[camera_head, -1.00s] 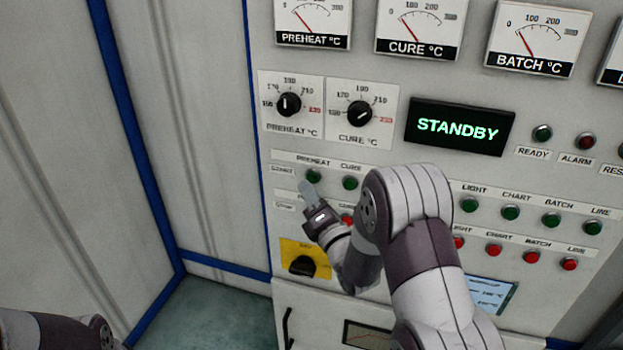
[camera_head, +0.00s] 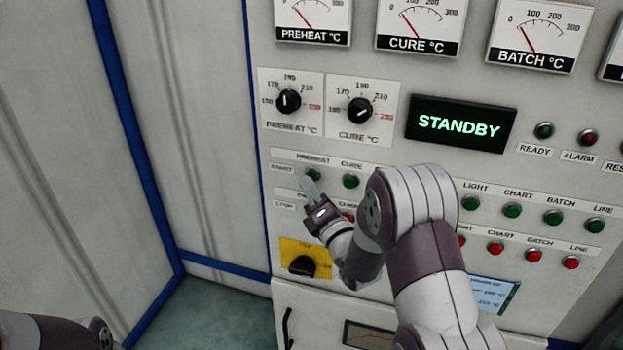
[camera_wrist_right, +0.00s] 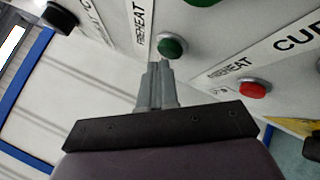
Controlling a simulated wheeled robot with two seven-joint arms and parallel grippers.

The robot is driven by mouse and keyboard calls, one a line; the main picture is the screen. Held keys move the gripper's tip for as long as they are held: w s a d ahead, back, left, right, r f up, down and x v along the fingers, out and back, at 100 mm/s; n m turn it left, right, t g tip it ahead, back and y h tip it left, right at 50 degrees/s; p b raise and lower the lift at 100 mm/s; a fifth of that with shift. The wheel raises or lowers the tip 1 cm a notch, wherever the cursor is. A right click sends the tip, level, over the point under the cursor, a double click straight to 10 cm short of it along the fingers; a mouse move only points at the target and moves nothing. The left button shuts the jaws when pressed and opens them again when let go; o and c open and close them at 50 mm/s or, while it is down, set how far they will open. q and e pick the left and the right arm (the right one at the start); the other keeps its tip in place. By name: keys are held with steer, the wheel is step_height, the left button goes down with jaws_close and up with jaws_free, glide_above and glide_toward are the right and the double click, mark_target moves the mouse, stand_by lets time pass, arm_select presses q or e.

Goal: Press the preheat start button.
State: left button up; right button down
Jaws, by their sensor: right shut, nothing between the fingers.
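The preheat start button (camera_head: 312,175) is a small green button in the start row, under the PREHEAT label on the control panel. In the right wrist view the green button (camera_wrist_right: 172,47) sits just beyond my fingertips. My right gripper (camera_head: 309,186) is shut with nothing between its fingers. Its fingertips (camera_wrist_right: 158,68) are right at the lower left side of the button; I cannot tell whether they touch it. The gripper hides the red preheat stop button in the head view. A red button (camera_wrist_right: 252,90) shows in the right wrist view. My left gripper is out of view.
The green cure start button (camera_head: 351,181) is close to the right. A yellow-plated black rotary switch (camera_head: 303,265) is below. Two black temperature knobs (camera_head: 289,101) are above. The display (camera_head: 460,124) reads STANDBY. More green and red buttons lie to the right.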

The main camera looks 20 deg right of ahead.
steer(key=shift+w+d+b, duration=0.25)
steer(key=shift+w+b, duration=0.1)
steer(key=shift+b, duration=0.05)
stand_by(0.6)
stand_by(0.3)
steer(key=shift+s+a+b, duration=0.4)
steer(key=shift+s+a, duration=0.1)
steer(key=shift+s, duration=0.2)
steer(key=shift+s, duration=0.1)
steer(key=shift+s+a+b, duration=0.45)
steer(key=shift+s+a, duration=0.25)
steer(key=shift+s, duration=0.3)
steer(key=shift+s+a+b, duration=0.45)
steer(key=shift+s+a, duration=0.25)
steer(key=shift+s, duration=0.3)
